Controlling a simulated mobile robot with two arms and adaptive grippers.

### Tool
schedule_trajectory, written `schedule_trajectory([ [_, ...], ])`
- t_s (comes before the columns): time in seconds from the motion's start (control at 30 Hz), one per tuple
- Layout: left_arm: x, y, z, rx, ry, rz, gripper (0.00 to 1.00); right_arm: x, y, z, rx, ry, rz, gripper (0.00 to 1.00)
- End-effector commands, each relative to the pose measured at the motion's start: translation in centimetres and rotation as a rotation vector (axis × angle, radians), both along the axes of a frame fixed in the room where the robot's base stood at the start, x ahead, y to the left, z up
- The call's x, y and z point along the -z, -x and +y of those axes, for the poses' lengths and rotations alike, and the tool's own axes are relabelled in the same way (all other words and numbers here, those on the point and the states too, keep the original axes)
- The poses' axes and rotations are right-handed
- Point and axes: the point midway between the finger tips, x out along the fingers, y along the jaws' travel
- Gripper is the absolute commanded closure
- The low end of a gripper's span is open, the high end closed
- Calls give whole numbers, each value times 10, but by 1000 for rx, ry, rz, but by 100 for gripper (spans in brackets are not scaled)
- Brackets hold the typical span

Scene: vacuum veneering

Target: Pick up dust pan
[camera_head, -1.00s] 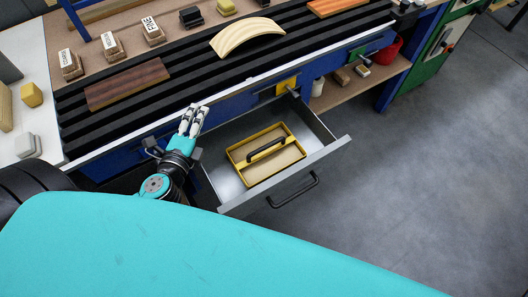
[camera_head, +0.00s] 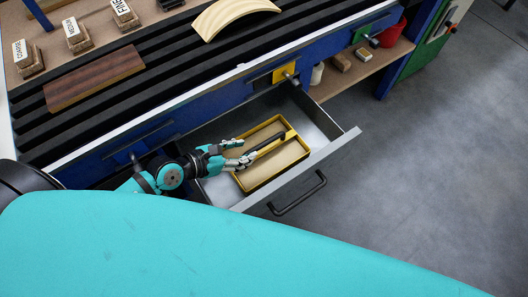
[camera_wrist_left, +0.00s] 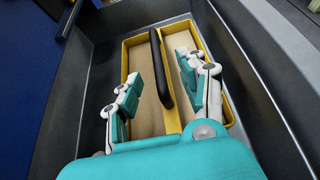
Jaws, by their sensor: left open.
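A yellow-rimmed tray (camera_head: 286,157) with a beige floor and a black bar handle (camera_head: 268,145) lies in the open drawer. I cannot confirm it is the dust pan; nothing else in view looks like one. My left gripper (camera_head: 246,151) is open above the tray, at the near-left end of the handle. In the left wrist view the tray (camera_wrist_left: 149,118) fills the middle, and the handle (camera_wrist_left: 161,72) runs between the two spread fingers of my left gripper (camera_wrist_left: 158,66). I cannot tell whether the fingers touch it. My right gripper is not in view.
The grey drawer (camera_head: 335,146) is pulled out below the bench, its walls close around the tray. The ribbed black bench top (camera_head: 160,85) carries a dark wood board (camera_head: 95,78) and a curved pale piece (camera_head: 232,15). Open floor (camera_head: 440,180) lies to the right.

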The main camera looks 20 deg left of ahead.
Motion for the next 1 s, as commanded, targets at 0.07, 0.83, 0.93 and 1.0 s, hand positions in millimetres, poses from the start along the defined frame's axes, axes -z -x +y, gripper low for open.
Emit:
schedule_trajectory([
  [0.07,7,-12,-9,-1,3,-3,58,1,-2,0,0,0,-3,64],
  [0.83,47,-65,-45,-1,2,0,58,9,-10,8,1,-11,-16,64],
  [0.93,47,-64,-44,-1,2,0,58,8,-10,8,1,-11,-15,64],
  [1.0,47,-64,-44,-1,2,0,59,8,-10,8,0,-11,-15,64],
])
